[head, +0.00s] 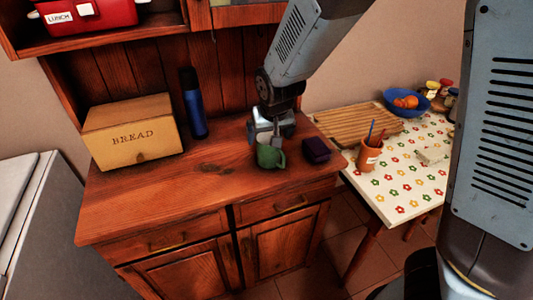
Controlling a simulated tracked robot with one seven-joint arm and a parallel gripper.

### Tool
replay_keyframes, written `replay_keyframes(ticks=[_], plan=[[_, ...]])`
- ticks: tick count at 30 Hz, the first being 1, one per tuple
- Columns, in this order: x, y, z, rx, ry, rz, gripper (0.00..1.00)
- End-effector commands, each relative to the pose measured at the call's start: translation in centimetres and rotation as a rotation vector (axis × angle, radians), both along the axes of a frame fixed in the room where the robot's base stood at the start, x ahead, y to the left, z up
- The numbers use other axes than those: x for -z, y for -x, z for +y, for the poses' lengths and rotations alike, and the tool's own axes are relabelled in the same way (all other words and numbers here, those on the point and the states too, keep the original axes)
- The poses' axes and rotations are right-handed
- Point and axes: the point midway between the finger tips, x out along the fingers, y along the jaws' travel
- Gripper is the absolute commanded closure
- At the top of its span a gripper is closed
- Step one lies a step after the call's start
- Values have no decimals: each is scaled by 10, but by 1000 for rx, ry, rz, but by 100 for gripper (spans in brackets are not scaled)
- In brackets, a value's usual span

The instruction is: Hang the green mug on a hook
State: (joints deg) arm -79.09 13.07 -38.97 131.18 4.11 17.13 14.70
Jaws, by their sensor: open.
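The green mug (270,156) stands upright on the dark wood counter, near its front right part, with its handle towards the right. My gripper (268,138) is right above and behind the mug, pointing down, with its jaws open. The fingertips are close to the mug's rim; I cannot tell whether they touch it or reach around its wall. No hooks can be made out in this view; my arm covers part of the cabinet back.
A blue bottle (194,103) and a bread box (131,132) stand on the left. A red lunch box (85,14) is on the shelf above. The counter's front left (150,205) is clear.

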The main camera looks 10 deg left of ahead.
Motion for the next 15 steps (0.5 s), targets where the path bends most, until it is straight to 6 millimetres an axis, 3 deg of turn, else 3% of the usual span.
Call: replay_keyframes(ticks=[15], plan=[[28, -12, 2, 2, 1, 1, 0]])
